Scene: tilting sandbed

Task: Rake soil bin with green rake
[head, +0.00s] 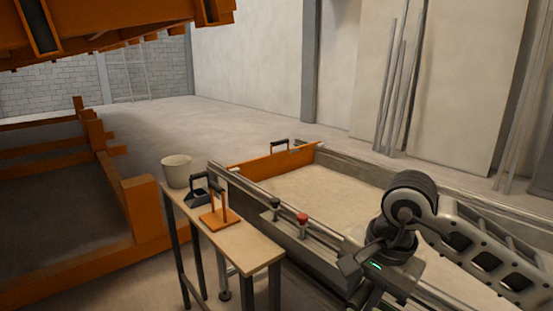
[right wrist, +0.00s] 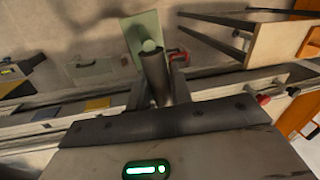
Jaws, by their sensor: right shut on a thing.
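The soil bin (head: 350,163) is a long grey-walled trough of pale, smooth-looking soil in the middle of the head view. An orange board (head: 275,165) closes its far end. My right gripper (right wrist: 157,90) is shut on a dark cylindrical handle (right wrist: 155,75) with a pale green round end. A flat pale green piece (right wrist: 147,32) shows beyond it; the handle and this piece look like the green rake, but how they join is hidden. My left gripper is out of view.
A narrow wooden table (head: 240,248) stands left of the bin, bearing an orange stand (head: 219,218) and a dark-handled tool (head: 197,197). A pale bucket (head: 177,171) is behind. A red knob (head: 302,218) rises from the bin's near rail. Orange framework fills the left.

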